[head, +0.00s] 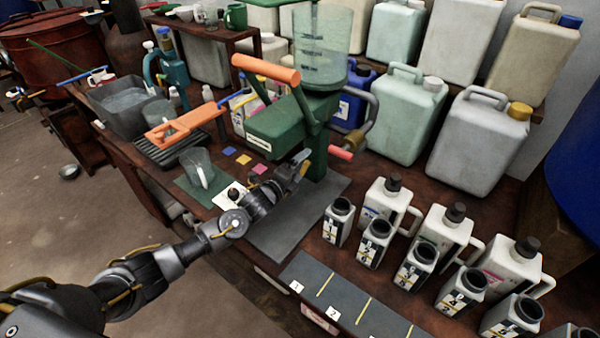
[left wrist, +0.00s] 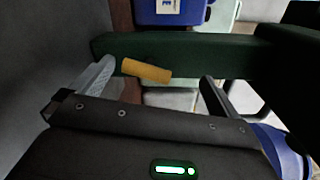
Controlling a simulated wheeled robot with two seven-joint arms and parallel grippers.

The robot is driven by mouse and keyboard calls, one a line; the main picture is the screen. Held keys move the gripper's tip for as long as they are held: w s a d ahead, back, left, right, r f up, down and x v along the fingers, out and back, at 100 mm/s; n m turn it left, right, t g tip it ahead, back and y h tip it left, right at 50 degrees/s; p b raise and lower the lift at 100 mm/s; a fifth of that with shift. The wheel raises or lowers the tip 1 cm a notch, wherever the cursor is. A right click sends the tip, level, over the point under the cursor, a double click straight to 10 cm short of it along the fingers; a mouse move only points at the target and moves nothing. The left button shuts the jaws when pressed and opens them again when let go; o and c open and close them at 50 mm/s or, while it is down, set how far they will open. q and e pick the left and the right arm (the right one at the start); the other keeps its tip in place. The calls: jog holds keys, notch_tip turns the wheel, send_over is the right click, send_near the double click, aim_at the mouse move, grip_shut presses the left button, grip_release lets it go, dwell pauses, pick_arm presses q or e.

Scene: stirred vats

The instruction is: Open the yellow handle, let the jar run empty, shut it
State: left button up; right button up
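The clear, green-tinted jar (head: 320,40) stands on the green machine (head: 275,132), with a stirrer visible inside. Its liquid level is hard to tell. The yellow handle (left wrist: 146,71) shows in the left wrist view as a short cylinder in front of a dark green bar, between my left gripper's fingers (left wrist: 157,72). The fingers are apart, with gaps on both sides of the handle. In the head view my left gripper (head: 298,165) is at the front of the machine, below the jar, and largely hides the handle. My right gripper is not in view.
An orange lever (head: 265,68) and a red-ended crank (head: 341,152) stick out from the machine. A glass beaker (head: 198,168) stands left of my gripper. Several white bottles (head: 447,230) stand at right, large canisters (head: 405,115) behind. The grey mat (head: 290,240) is mostly clear.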

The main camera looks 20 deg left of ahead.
pick_arm(q)
jog(key=s+d+r+b, duration=0.1)
jog(key=s+d+r, duration=0.2)
jog(key=s+r, duration=0.8)
jog(key=shift+s+d+h, duration=0.3)
jog(key=shift+s+d, duration=0.05)
jog(key=shift+s, duration=0.8)
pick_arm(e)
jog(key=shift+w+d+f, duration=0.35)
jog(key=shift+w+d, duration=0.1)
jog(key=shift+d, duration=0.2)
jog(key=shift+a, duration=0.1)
